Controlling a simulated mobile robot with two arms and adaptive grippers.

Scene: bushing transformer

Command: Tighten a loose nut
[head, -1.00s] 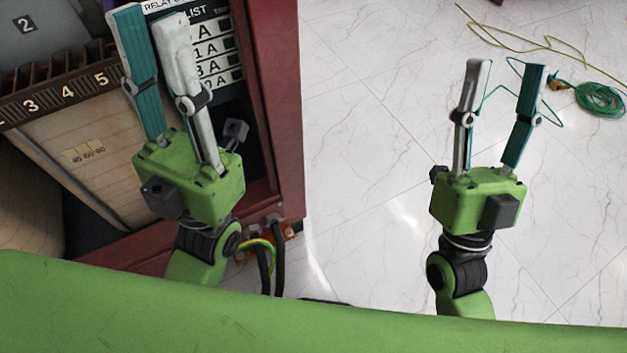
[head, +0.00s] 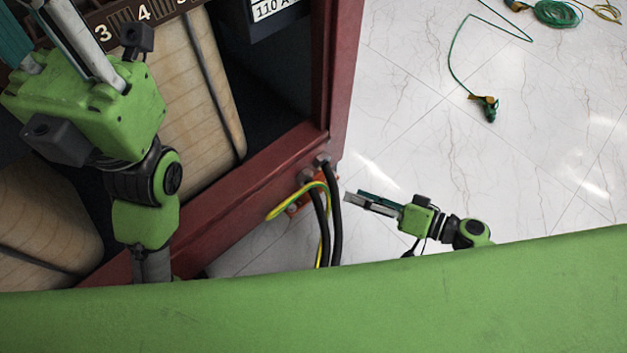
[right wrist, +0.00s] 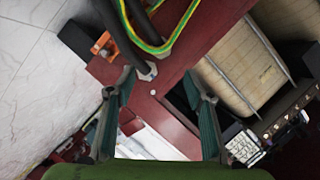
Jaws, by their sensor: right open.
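A grey hex nut (head: 323,160) sits at the top end of a black cable on the red frame's lower right corner. A second grey nut (head: 306,176) is at the end of the cable beside it. In the right wrist view a nut (right wrist: 147,71) shows at a cable end, between my finger pads but beyond them. My right gripper (head: 354,200) is open and empty, low, just right of the cables and pointing left at them. It also shows in the right wrist view (right wrist: 160,84). My left gripper (head: 35,15) is over the cabinet, fingers apart, tips out of frame.
The red frame (head: 245,185) borders the cabinet. Green cord (head: 556,12) lies on the floor at top right. The tiled floor (head: 540,120) at right is otherwise mostly clear.

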